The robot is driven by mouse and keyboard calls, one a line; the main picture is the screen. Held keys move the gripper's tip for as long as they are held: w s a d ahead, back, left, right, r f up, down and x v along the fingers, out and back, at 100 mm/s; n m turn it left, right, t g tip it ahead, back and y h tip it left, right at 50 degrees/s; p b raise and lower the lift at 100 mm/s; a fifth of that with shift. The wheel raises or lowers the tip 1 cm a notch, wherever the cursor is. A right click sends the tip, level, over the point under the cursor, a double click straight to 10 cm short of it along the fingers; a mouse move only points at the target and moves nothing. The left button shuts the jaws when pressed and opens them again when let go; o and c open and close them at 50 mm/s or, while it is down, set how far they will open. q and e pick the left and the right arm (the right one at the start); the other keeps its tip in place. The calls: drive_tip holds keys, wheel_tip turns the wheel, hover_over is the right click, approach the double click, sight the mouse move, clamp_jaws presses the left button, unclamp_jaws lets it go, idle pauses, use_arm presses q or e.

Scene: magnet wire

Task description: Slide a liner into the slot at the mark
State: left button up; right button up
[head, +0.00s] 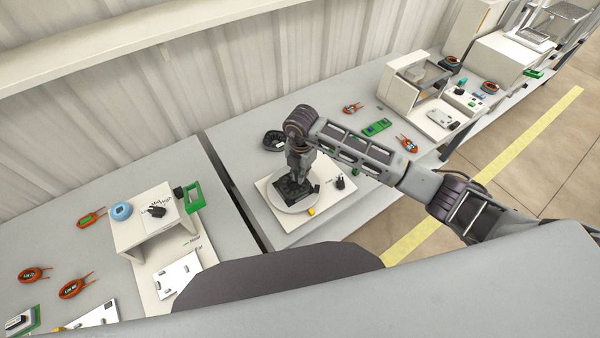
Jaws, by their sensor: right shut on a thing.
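My right gripper (297,172) points down over a dark, blocky part (295,188) on a round pale plate (284,203). Its fingers are close to the dark part or touching it; I cannot tell which. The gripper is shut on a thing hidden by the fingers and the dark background. A small yellow-orange block (310,211) sits at the plate's front edge. I cannot make out a liner, individual slots or a mark on a slot at this size. My left gripper is out of view.
The plate rests on a white base (268,189) with a small black device (340,183). A black round dish (273,140) stands behind. A white stand (130,235) is on the left table, past a gap (236,193). Orange tools (74,288) and a green item (377,127) lie around.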

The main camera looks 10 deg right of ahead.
drive_tip(key=m, duration=0.4)
idle(0.4)
idle(0.4)
drive_tip(key=b, duration=0.4)
hover_over(301, 186)
drive_tip(key=s, duration=0.2)
drive_tip(key=shift+w+a+f, duration=0.1)
drive_tip(key=shift+a+f, duration=0.05)
drive_tip(key=shift+f, duration=1.3)
drive_tip(key=shift+w+a+f, duration=0.1)
drive_tip(key=shift+f, duration=1.4)
drive_tip(key=shift+f+b, duration=0.85)
drive_tip(key=shift+f, duration=0.2)
drive_tip(key=o, duration=0.7)
